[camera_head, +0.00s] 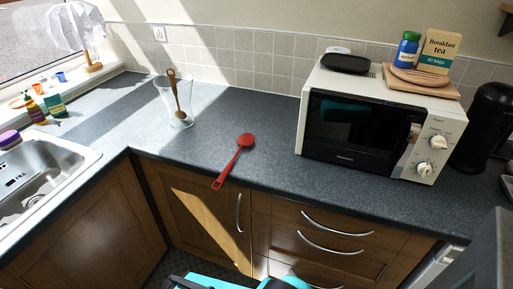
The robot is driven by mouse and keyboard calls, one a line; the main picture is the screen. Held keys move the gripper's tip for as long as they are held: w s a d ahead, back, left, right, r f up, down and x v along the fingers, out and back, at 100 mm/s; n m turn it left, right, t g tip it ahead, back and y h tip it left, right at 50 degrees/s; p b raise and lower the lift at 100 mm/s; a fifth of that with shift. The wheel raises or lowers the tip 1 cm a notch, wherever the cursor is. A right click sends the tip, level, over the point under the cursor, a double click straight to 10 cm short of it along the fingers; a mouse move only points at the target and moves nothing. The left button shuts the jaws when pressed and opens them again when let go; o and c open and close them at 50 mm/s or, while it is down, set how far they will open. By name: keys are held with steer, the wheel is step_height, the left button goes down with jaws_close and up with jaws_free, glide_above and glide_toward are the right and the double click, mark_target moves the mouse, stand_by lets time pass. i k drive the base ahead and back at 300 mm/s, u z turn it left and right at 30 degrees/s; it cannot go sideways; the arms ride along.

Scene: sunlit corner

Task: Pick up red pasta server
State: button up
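The red pasta server (233,161) lies on the dark speckled worktop (275,167), left of the microwave. Its rounded head is toward the back and its handle slants down and left toward the front edge. The handle's end, with a hanging hole, reaches the front edge and seems to stick out slightly over it. Nothing covers the server. My gripper cannot be made out; only teal and dark parts of my own body show at the bottom edge.
A clear glass vase (163,99) holding a wooden spoon (178,100) stands behind and left of the server. A white microwave (437,129) stands to the right, with a board, a tea box and a blue jar on top. The sink (62,157) is at left. Worktop around the server is clear.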

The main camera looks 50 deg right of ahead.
mark_target(245, 139)
steer(key=u, duration=0.7)
steer(key=k, duration=0.1)
steer(key=z, duration=2.2)
steer(key=k, duration=0.9)
steer(key=u, duration=0.15)
steer(key=i, duration=0.75)
